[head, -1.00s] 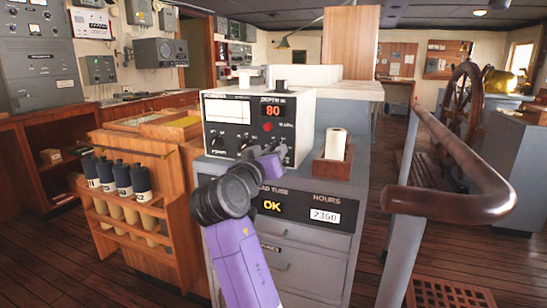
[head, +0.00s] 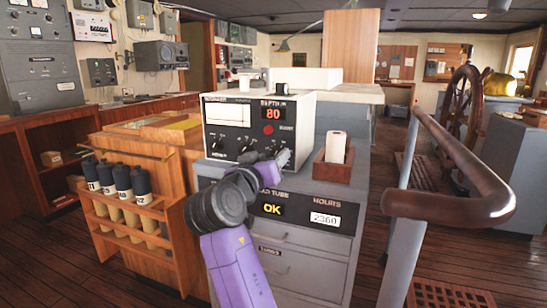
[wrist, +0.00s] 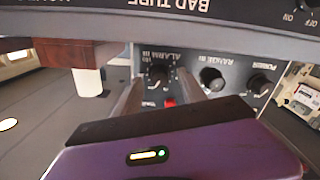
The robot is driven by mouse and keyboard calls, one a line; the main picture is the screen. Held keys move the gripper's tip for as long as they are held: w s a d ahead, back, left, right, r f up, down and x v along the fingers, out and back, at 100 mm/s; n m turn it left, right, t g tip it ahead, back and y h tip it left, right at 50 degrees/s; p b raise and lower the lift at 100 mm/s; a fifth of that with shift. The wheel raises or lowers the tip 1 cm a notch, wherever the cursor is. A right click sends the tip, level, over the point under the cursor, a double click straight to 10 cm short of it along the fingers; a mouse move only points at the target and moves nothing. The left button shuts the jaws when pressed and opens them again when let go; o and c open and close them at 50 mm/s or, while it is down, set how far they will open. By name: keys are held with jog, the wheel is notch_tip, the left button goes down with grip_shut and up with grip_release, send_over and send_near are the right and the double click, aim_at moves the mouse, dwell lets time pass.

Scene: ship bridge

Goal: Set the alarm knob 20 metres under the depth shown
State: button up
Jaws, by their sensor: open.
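The depth sounder (head: 222,135) is a white box with a black front panel, standing on a grey cabinet. Its red display (head: 273,114) reads 80. In the upside-down wrist view the alarm knob (wrist: 157,76), black with a scale around it, shows between the fingers of my gripper (wrist: 160,92). The range knob (wrist: 212,78) and power knob (wrist: 258,84) are to its right. My gripper is open in front of the panel; in the head view (head: 283,157) it covers the alarm knob. Contact with the knob and its exact setting cannot be told.
A wooden holder (head: 332,169) with a paper roll stands right of the sounder. A label plate (head: 295,208) reading OK and 2360 is below. A brown handrail (head: 462,170) runs at right, and a wooden rack (head: 135,220) with several dark-capped tubes at left.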

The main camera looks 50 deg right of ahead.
jog(key=v, duration=0.6)
jog(key=shift+a, duration=0.2)
